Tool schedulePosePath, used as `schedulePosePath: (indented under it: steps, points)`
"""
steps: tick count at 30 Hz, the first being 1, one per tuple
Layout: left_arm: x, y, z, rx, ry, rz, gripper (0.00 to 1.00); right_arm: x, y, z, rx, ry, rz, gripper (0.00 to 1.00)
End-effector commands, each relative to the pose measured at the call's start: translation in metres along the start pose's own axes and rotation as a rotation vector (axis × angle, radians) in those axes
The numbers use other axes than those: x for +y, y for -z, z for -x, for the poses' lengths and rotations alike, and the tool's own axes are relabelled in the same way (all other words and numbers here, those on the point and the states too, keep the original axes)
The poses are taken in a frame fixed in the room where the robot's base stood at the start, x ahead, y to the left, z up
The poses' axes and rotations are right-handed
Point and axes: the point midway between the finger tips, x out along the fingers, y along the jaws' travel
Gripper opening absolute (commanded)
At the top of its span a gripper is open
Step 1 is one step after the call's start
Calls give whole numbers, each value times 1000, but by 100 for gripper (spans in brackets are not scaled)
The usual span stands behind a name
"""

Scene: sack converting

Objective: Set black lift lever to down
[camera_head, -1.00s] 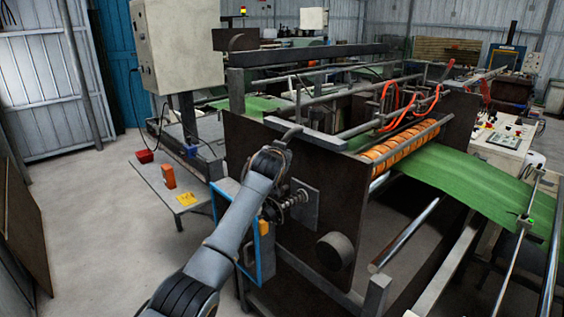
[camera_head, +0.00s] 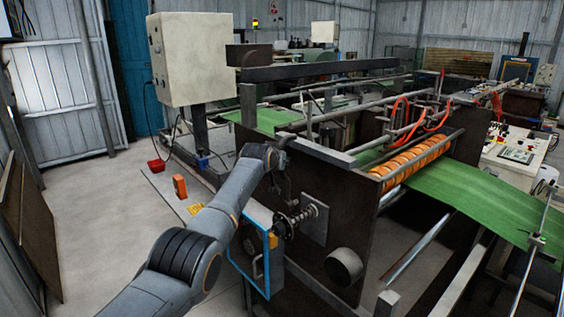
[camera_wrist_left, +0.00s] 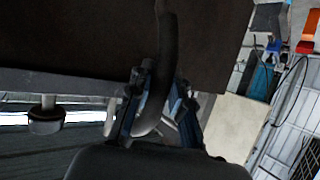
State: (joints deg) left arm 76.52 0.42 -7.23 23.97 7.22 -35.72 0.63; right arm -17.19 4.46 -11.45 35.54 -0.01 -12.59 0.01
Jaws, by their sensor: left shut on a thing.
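The black lift lever (camera_wrist_left: 166,40) shows large in the left wrist view as a dark curved bar, running down from the top edge between my fingers. My left gripper (camera_wrist_left: 160,106) is shut on it, with a finger on either side. In the head view my left gripper (camera_head: 282,168) is beside the dark side plate of the machine, above the spring shaft. There the wrist and fingers largely hide the lever, so its angle is hard to tell. My right gripper is not in view.
The machine's side plate (camera_head: 325,180) stands close to the gripper. A spring shaft (camera_head: 300,216) and a blue-edged guard (camera_head: 256,255) sit just below. Orange rollers (camera_head: 412,163) and green sheet (camera_head: 470,200) lie to the right. Open floor (camera_head: 95,240) lies left.

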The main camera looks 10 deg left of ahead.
Motion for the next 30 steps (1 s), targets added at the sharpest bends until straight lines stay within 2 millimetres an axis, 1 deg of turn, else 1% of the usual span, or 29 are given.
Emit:
schedulePosePath:
  steps: [1,12,13,14,15,16,26,30]
  points:
    - [-3,6,2,10,2,3,0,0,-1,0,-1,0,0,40]
    - [-3,7,2,10,2,6,0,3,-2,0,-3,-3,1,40]
    - [-3,7,2,10,2,6,25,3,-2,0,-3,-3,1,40]
    - [-3,7,2,10,2,5,31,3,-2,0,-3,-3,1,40]
    - [-3,6,2,9,2,5,39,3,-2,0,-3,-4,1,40]
    - [-3,6,2,8,1,5,43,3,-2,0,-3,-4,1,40]
    - [-1,2,1,1,0,4,43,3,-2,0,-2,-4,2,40]
    - [-1,2,4,3,-1,4,43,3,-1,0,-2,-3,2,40]
